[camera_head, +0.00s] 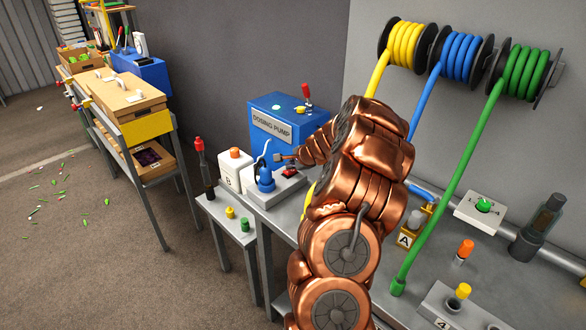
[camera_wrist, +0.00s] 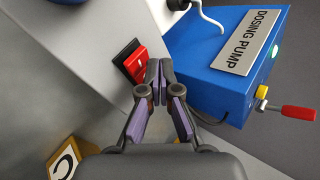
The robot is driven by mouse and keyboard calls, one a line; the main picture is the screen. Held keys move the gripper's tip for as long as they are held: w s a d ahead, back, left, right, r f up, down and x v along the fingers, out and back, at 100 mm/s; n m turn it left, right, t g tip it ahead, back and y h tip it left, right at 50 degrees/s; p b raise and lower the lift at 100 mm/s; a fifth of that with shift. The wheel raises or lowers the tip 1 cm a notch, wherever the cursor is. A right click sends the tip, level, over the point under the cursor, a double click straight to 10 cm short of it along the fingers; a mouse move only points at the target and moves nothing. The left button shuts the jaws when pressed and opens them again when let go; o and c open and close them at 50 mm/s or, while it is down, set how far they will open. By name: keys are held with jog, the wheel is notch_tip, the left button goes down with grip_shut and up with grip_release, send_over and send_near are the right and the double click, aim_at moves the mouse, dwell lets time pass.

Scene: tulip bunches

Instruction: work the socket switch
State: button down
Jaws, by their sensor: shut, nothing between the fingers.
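The socket switch is a red rocker (camera_wrist: 136,66) in a dark frame on the light grey socket box. It also shows in the head view as a small red patch (camera_head: 289,172) on the box (camera_head: 270,195), beside the blue plug (camera_head: 266,181). My gripper (camera_wrist: 159,72) is shut and empty, its two fingertips together just right of the rocker in the wrist view. I cannot tell whether the tips touch the rocker. In the head view my copper arm reaches over the bench and hides part of it.
The blue dosing pump (camera_head: 284,130) with a red-handled lever (camera_head: 307,92) stands right behind the socket box. A white canister (camera_head: 235,172) marked B stands to the left.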

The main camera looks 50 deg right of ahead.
aim_at(287, 173)
jog(key=shift+a+r, duration=0.2)
jog(key=shift+r, duration=0.35)
jog(key=shift+p, duration=0.3)
jog(key=shift+a+r+p, duration=0.25)
jog(key=shift+r+p, duration=0.25)
jog(key=shift+r, duration=0.2)
jog(key=shift+a+r+p, duration=0.25)
jog(key=shift+r+p, duration=0.25)
jog(key=shift+r, duration=0.25)
jog(key=shift+a+r+p, duration=0.25)
jog(key=shift+r+p, duration=0.25)
jog(key=shift+r, duration=0.2)
jog(key=shift+a+r, duration=0.15)
jog(key=shift+r, duration=0.05)
